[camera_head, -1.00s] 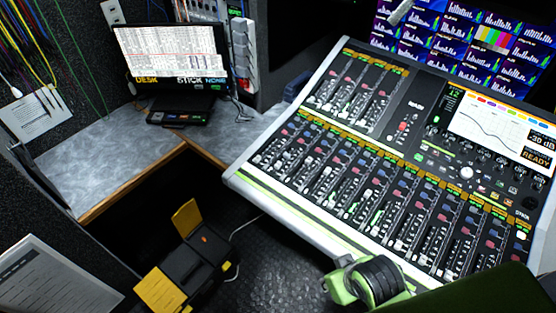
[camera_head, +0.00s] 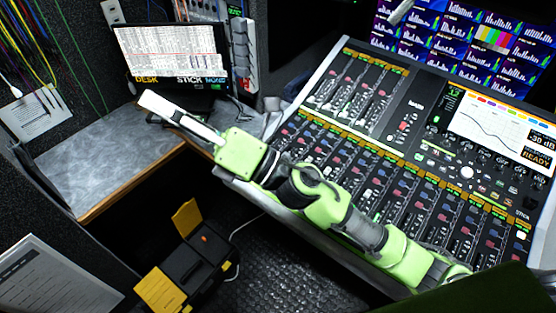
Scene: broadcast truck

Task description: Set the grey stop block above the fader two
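The mixing console (camera_head: 300,110) fills the right half, with rows of fader strips. My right arm crosses its front edge from the lower right, covering the lower ends of several left-hand strips. I cannot tell which strip is fader two. My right gripper (camera_head: 190,122) reaches over the desk (camera_head: 90,150) in front of the monitor. A long pale bar juts from its green housing toward the upper left. Its fingertips are not clear, so I cannot tell if it is open or holds something. I cannot make out the grey stop block. My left gripper is out of view.
A black case with yellow flaps (camera_head: 187,268) is on the dark floor below. A wall of screens (camera_head: 470,38) is behind the console. Cables hang at the left.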

